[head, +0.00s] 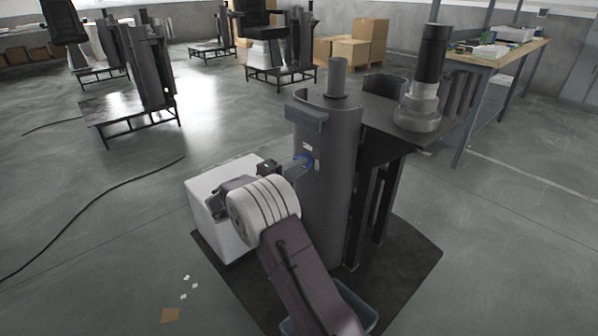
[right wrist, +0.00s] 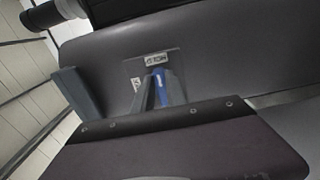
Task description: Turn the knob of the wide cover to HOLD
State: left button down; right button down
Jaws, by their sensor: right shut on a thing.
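The wide cover (head: 335,185) is a tall, dark grey curved shell with a blue-grey block (head: 306,117) near its top edge. Its blue knob (head: 304,160) sits on the front face, partly hidden by my right gripper (head: 295,166). In the right wrist view the blue knob (right wrist: 161,86) shows at the fingers of my right gripper (right wrist: 158,92), which is shut on it. A small white label (right wrist: 156,59) lies beside the knob on the cover (right wrist: 220,60); its lettering is too small to read surely. Which way the knob points is unclear. My left gripper is not in view.
A dark shelf with a grey stepped cylinder (head: 418,106) stands right of the cover. A white box (head: 208,184) stands on the dark mat (head: 408,262) at left. A blue-grey bin (head: 360,304) is below my arm. A workbench (head: 500,58) stands back right.

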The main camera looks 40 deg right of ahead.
dwell(0.4)
jog(key=c, duration=1.4)
grip_release()
jog(key=shift+o, duration=0.2)
jog(key=a+p, duration=0.3)
jog(key=a, duration=0.6)
jog(key=shift+s, duration=0.4)
